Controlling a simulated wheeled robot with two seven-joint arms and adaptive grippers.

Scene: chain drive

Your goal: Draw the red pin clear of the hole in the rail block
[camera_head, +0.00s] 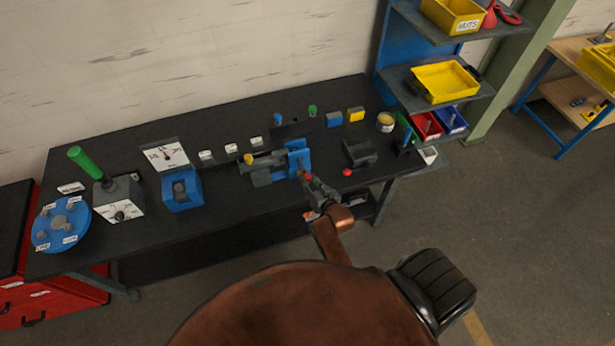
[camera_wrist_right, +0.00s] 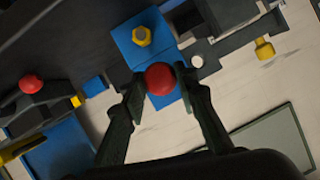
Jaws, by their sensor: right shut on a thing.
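The red pin shows as a round red head (camera_wrist_right: 160,78) in the right wrist view. My right gripper (camera_wrist_right: 159,86) has one finger on each side of this head and is shut on it. In the head view the gripper (camera_head: 308,181) is at the front of the blue rail block (camera_head: 298,155), with the red head between its fingers. The blue block also shows behind the head in the wrist view (camera_wrist_right: 130,42), with a yellow hexagonal piece on it. The pin's shank and the hole are hidden behind the head, so I cannot tell how deep it sits. My left gripper is not in view.
A dark grey bracket (camera_head: 360,153) and a second red knob (camera_head: 347,172) are right of the block. A grey vise-like part (camera_head: 262,176) adjoins its left. A blue gauge stand (camera_head: 181,191) stands farther left. The table's front edge is close to the gripper.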

